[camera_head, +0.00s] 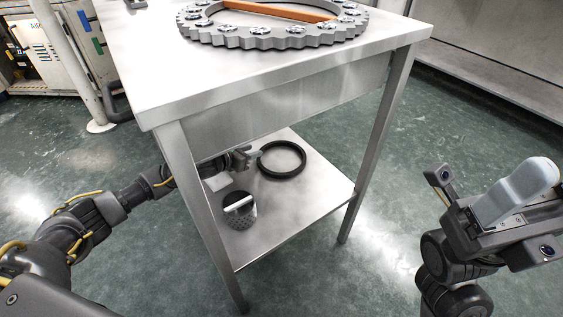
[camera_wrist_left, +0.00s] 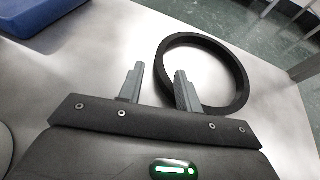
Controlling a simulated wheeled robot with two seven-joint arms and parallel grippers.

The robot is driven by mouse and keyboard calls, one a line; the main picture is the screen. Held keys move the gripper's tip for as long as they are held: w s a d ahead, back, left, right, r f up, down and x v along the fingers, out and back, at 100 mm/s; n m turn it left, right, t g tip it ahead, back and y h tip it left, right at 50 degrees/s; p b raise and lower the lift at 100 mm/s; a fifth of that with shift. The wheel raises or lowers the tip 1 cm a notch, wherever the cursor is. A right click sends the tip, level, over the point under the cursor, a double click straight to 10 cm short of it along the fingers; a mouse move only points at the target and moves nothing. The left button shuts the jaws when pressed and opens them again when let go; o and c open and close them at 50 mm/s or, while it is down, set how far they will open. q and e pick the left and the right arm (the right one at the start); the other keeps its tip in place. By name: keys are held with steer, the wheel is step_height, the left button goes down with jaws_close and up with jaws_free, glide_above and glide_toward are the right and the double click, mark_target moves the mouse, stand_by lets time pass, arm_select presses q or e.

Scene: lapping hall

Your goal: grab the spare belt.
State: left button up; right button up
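The spare belt, a black ring (camera_head: 303,158), lies flat on the lower shelf of the steel table. My left gripper (camera_head: 250,157) reaches in under the tabletop from the left, at the belt's left side. In the left wrist view the left gripper (camera_wrist_left: 159,70) has its two fingers apart with nothing clamped. The belt (camera_wrist_left: 241,75) is ahead and to the right; its near left rim shows between the fingertips, with the right finger overlapping the ring's inside. Whether the fingers are down at rim height I cannot tell.
The steel tabletop (camera_head: 290,85) is above the shelf (camera_head: 290,215), with legs at the corners. A perforated dark cup (camera_head: 238,215) with a white item stands at the shelf's front left. A blue object (camera_wrist_left: 40,14) shows in the wrist view. A toothed ring (camera_head: 262,40) lies on top.

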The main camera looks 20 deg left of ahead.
mark_target(264, 147)
arm_select(q)
steer(key=shift+b+x, duration=1.7)
steer(key=shift+x, duration=1.1)
steer(key=shift+w, duration=0.2)
steer(key=shift+r, duration=0.1)
jaws_close()
